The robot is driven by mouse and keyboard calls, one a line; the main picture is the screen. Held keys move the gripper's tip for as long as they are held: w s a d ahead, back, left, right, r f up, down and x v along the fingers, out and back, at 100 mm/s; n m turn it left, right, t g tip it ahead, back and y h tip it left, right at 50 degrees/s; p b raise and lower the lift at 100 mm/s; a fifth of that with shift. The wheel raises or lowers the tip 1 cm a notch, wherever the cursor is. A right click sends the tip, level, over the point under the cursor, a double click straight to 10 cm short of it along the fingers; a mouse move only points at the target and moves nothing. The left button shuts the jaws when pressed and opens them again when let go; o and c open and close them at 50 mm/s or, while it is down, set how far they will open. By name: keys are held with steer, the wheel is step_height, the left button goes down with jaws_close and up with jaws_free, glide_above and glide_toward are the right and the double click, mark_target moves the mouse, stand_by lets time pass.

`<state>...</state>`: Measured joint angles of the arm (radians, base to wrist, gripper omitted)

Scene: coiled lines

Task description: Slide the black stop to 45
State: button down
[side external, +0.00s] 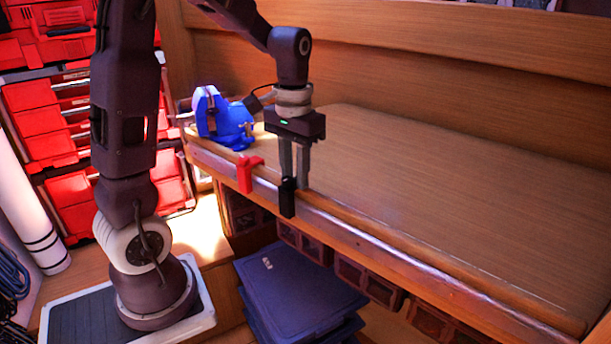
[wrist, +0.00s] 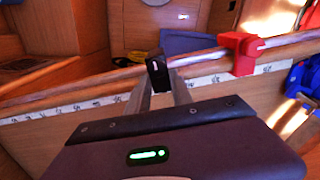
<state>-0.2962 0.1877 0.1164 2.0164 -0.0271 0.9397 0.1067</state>
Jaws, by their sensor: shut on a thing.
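The black stop (side external: 288,197) sits on the front rail (side external: 400,247) of the wooden bench. My gripper (side external: 295,178) reaches down from above and is shut on the black stop. In the wrist view, the black stop (wrist: 156,74) is between the fingertips of my gripper (wrist: 160,90). A red stop (side external: 246,173) sits on the same rail, to the left of the black one; it also shows in the wrist view (wrist: 241,52). A white number scale (wrist: 95,104) runs along the rail in the wrist view; its figures are too small to read.
A blue vise (side external: 222,118) stands on the bench at the back left. The bench top (side external: 450,180) is otherwise clear. The rail to the right of the black stop is free. Dark blue folded stacks (side external: 295,290) lie below the front edge.

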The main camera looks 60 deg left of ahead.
mark_target(295, 182)
steer(key=c, duration=1.1)
jaws_free()
steer(key=shift+r, duration=0.1)
step_height(295, 182, up, 7)
steer(key=s+d+m+t, duration=0.1)
steer(key=s+d+t, duration=0.1)
steer(key=s+d, duration=0.2)
steer(key=s+d+m+t, duration=0.1)
steer(key=s+d, duration=0.3)
steer(key=s, duration=0.2)
steer(key=s+d+m+t, duration=0.1)
steer(key=s+d+t, duration=0.1)
steer(key=s+d, duration=0.2)
steer(key=shift+s+m+t, duration=0.3)
steer(key=shift+s, duration=0.25)
